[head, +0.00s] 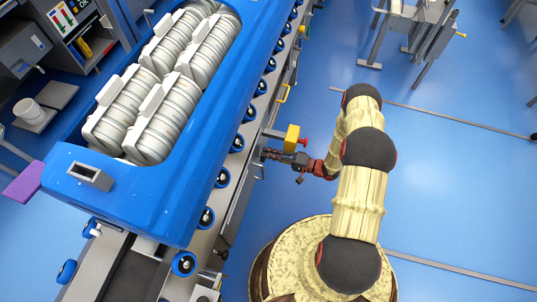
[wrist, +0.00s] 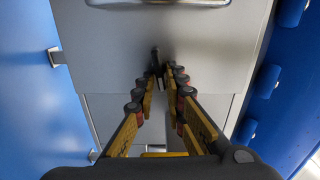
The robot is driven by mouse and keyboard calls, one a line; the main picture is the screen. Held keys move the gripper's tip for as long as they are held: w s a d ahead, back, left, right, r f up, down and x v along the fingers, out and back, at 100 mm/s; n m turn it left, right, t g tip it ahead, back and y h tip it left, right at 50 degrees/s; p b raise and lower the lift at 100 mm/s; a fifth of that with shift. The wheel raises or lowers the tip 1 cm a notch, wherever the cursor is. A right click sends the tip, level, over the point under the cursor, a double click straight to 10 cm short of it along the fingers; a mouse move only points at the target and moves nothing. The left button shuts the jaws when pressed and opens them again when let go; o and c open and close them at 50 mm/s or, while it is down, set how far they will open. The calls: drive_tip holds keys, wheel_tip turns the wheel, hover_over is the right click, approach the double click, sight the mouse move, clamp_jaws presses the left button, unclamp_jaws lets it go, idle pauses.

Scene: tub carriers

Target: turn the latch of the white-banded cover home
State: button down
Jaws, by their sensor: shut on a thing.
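My gripper (wrist: 161,76) reaches forward in the wrist view, its fingers closing in around a small dark latch lever (wrist: 156,56). The lever stands roughly upright on a grey cover panel (wrist: 115,60), just above a seam. The fingertips hide its lower part. In the head view, my gripper (head: 271,155) is at the side of the conveyor, left of my arm. The latch cannot be made out there. No white band can be made out on the panel.
A blue carrier (head: 190,195) holding several white ribbed canisters rests on the roller conveyor (head: 240,175). A yellow block (head: 291,138) with a red knob sits close to my gripper. A metal handle (wrist: 160,3) crosses the panel's top. Blue floor (head: 450,160) at the right is mostly clear.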

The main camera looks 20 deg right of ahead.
drive_tip(key=shift+f, duration=0.2)
idle(0.3)
drive_tip(key=c, duration=2.2)
unclamp_jaws()
drive_tip(key=o, duration=0.3)
drive_tip(key=shift+r, duration=0.1)
drive_tip(key=v, duration=1.2)
